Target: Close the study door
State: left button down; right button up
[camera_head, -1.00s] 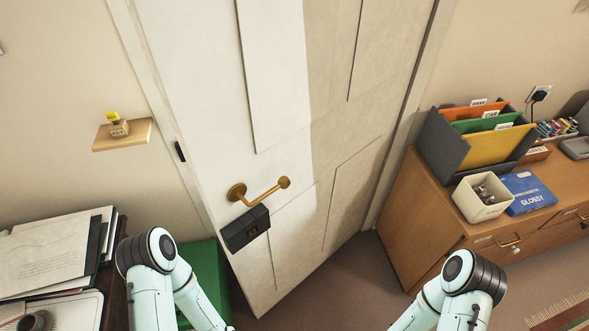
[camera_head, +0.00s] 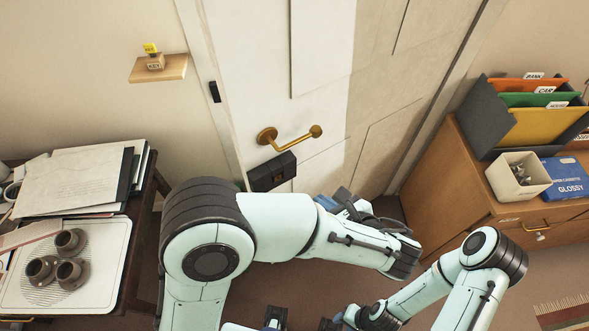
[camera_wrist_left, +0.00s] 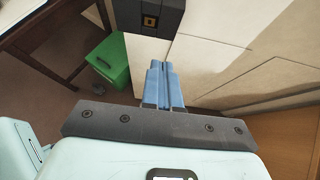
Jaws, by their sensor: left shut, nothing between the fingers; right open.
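The pale panelled study door (camera_head: 320,95) stands ajar, its free edge on the left, swung out from the frame (camera_head: 208,60). It carries a brass lever handle (camera_head: 292,137) and a dark lock box (camera_head: 271,172). The lock box also shows in the left wrist view (camera_wrist_left: 150,14). My left gripper (camera_head: 335,198) is below and right of the handle, in front of the door's lower part. In the left wrist view its blue fingers (camera_wrist_left: 163,70) are together and empty against the door face; I cannot tell whether they touch. My right gripper (camera_head: 300,322) is low at the picture's bottom edge, partly cut off.
A desk with papers (camera_head: 75,180) and a tray of brown cups (camera_head: 100,290) stands at left. A wooden cabinet (camera_head: 445,190) with files stands right. A small shelf (camera_head: 160,68) is on the wall. A green bin (camera_wrist_left: 108,62) stands on the floor beyond the door's free edge.

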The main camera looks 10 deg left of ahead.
pick_arm(q)
jog(key=r, duration=0.2)
send_near(287, 166)
jog(key=shift+t, duration=0.3)
jog(key=x, duration=0.2)
jog(key=f+x, duration=0.1)
jog(key=x, duration=0.2)
jog(key=shift+s+d, duration=0.1)
jog(key=shift+s, duration=0.05)
jog(key=shift+w+a+p, duration=0.3)
jog(key=shift+w+a, duration=0.15)
